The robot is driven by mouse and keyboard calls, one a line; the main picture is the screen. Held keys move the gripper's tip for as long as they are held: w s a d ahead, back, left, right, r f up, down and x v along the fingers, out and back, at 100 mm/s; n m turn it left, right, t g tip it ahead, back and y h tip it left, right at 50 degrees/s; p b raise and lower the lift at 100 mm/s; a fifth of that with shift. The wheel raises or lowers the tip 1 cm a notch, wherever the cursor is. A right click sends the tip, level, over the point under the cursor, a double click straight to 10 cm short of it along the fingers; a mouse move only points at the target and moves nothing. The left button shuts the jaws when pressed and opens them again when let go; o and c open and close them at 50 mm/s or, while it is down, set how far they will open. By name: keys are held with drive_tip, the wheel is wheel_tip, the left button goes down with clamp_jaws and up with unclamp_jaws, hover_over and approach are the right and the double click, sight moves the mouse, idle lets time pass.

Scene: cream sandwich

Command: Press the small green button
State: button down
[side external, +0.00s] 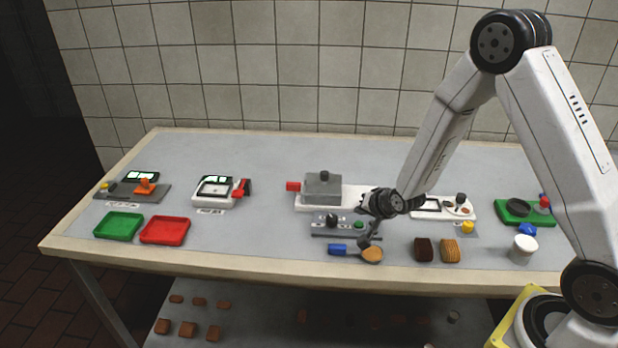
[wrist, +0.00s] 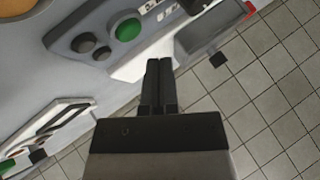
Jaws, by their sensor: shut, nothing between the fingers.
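The small green button (side external: 358,225) is on a grey control panel (side external: 345,233) near the table's front middle. In the wrist view the round green button (wrist: 128,29) sits at the upper left of my fingertips, with dark knobs beside it. My gripper (side external: 366,243) points down, close to the panel's right end; its exact height above the panel is hard to tell. In the wrist view its fingers (wrist: 159,64) are together and empty, with a visible gap in the picture between them and the button.
A grey press (side external: 323,188) with a red handle stands behind the panel. A dark block (side external: 424,250) and an orange block (side external: 451,250) are at right. Green (side external: 119,238) and red (side external: 165,243) trays lie left.

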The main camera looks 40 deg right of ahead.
sight(361, 226)
drive_tip(key=shift+f, duration=0.8)
drive_tip(key=shift+f, duration=0.85)
idle(2.8)
drive_tip(key=shift+r, duration=0.9)
drive_tip(key=shift+r, duration=2.5)
